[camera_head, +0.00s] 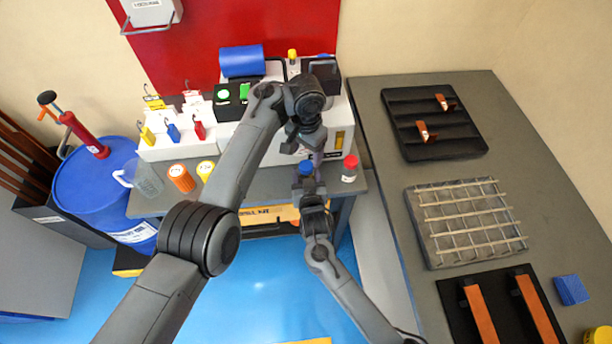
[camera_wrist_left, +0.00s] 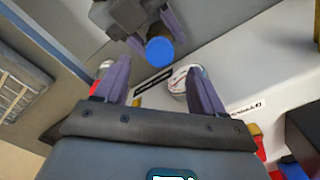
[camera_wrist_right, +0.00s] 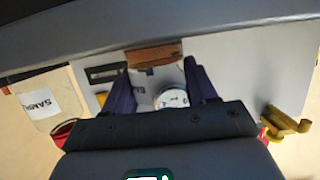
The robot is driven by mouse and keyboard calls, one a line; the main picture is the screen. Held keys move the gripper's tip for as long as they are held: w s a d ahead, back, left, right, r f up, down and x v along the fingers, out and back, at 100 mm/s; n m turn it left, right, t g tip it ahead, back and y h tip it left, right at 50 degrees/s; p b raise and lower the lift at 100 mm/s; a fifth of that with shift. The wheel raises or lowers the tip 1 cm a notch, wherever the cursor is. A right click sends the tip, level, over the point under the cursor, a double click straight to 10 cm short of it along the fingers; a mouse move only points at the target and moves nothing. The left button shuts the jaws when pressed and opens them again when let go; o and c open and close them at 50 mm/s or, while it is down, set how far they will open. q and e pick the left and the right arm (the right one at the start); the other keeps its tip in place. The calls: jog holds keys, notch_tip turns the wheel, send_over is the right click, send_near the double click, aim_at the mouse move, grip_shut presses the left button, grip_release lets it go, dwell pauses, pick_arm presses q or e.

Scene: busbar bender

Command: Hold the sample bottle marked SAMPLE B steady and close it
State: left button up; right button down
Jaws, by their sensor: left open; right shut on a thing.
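My right gripper (camera_head: 308,183) is shut on a blue cap (camera_head: 306,168), which also shows at its fingertips in the left wrist view (camera_wrist_left: 160,52). I cannot tell whether a bottle is under this cap. My left gripper (camera_wrist_left: 160,88) is open. A white rounded thing with dark marks (camera_wrist_left: 180,80) shows between its fingers, apart from the blue cap; its print is unreadable. A red-capped bottle (camera_head: 350,168) stands to the right of the grippers. Its label in the right wrist view (camera_wrist_right: 40,103) reads only "SAM". The SAMPLE B marking is not readable anywhere.
Orange (camera_head: 181,178) and yellow-topped (camera_head: 206,170) containers and a clear jug (camera_head: 146,178) stand left on the bench. A white unit with padlocks (camera_head: 172,146) is behind them. A side table with a wire grid tray (camera_head: 430,252) is at right.

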pick_arm(q)
notch_tip(320, 180, up, 7)
dwell(0.3)
pick_arm(e)
jog(key=shift+c, duration=1.2)
grip_release()
jog(key=shift+s, duration=0.1)
jog(key=shift+s+r, duration=0.15)
jog(key=shift+s, duration=0.15)
pick_arm(q)
notch_tip(320, 180, up, 2)
jog(key=p, duration=0.2)
jog(key=shift+r+p, duration=0.25)
jog(key=shift+p, duration=0.05)
pick_arm(e)
jog(key=v, duration=1)
